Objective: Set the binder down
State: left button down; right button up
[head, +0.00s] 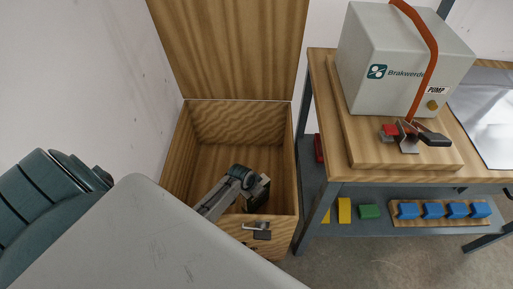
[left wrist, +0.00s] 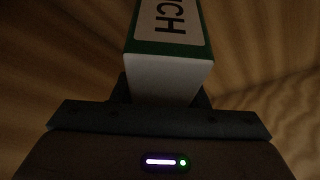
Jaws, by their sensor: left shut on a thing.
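The binder (left wrist: 172,25) shows in the left wrist view as a green block with a white end and a pale label reading "CH". My left gripper (left wrist: 162,95) is shut on it. In the head view my left gripper (head: 256,190) reaches down inside an open wooden box (head: 196,166). I cannot make out the binder there, and I cannot tell whether it touches the box floor. Wood grain surrounds it in the left wrist view. My right gripper is not in view.
The box's raised lid (head: 230,45) stands behind it, and a padlock (head: 262,232) hangs on its front. A workbench (head: 480,165) on the right holds a grey pump unit (head: 385,65) with an orange strap. Blue blocks (head: 433,210) lie on its lower shelf.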

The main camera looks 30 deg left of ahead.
pick_arm(q)
jog(key=shift+f, duration=0.1)
jog(key=c, duration=0.8)
grip_release()
jog(key=shift+c, duration=0.2)
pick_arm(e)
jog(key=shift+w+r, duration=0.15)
pick_arm(q)
jog(key=p+v, duration=0.2)
jog(key=v, duration=1)
jog(key=shift+s, duration=0.1)
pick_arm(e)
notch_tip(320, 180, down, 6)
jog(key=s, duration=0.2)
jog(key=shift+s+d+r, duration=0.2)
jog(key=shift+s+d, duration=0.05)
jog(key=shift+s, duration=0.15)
